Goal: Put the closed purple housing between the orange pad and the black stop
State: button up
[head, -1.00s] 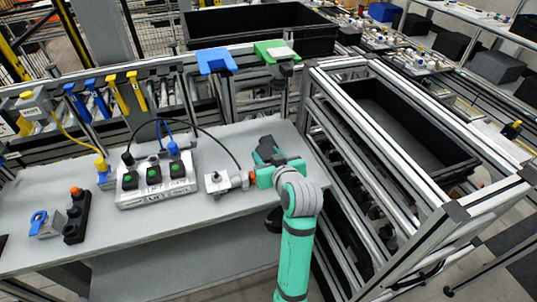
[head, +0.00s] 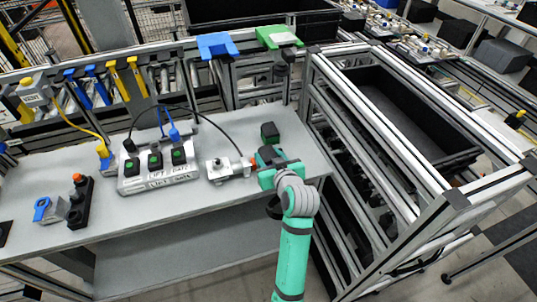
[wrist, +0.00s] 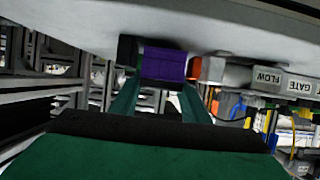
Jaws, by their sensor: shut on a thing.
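The purple housing (wrist: 163,63) is between my gripper's fingers in the wrist view, close under the worktop, which appears at the top of that picture. My gripper (head: 266,157) is shut on it; in the head view it is at the worktop's right end and hides the housing. The orange pad (wrist: 194,68) is just right of the housing in the wrist view. It shows as a small reddish tip (head: 252,161) on a grey fixture in the head view. The black stop (wrist: 127,50) seems to be the dark block left of the housing. Whether the housing touches either is unclear.
Left of the grey fixture (head: 228,168) is a control box (head: 158,172) with green buttons and cables. A metal frame with a black bin (head: 410,115) borders the worktop on the right.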

jog(key=shift+f, duration=0.5)
dwell(0.4)
jog(key=o, duration=1.2)
jog(key=shift+o, duration=0.2)
jog(key=v, duration=1)
jog(key=shift+s, duration=0.35)
jog(key=shift+r, duration=0.1)
jog(key=s+a+f+m+t+h, duration=0.15)
jog(key=s+f+m+h, duration=0.3)
jog(key=s+f, duration=1.1)
jog(key=s+a+r, duration=0.1)
jog(key=s, duration=1)
jog(key=s+r+t, duration=0.1)
jog(key=s+r, duration=0.1)
jog(key=s, duration=0.9)
jog(key=shift+a+r+n, duration=0.2)
jog(key=shift+a+n, duration=0.2)
jog(key=shift+n, duration=0.05)
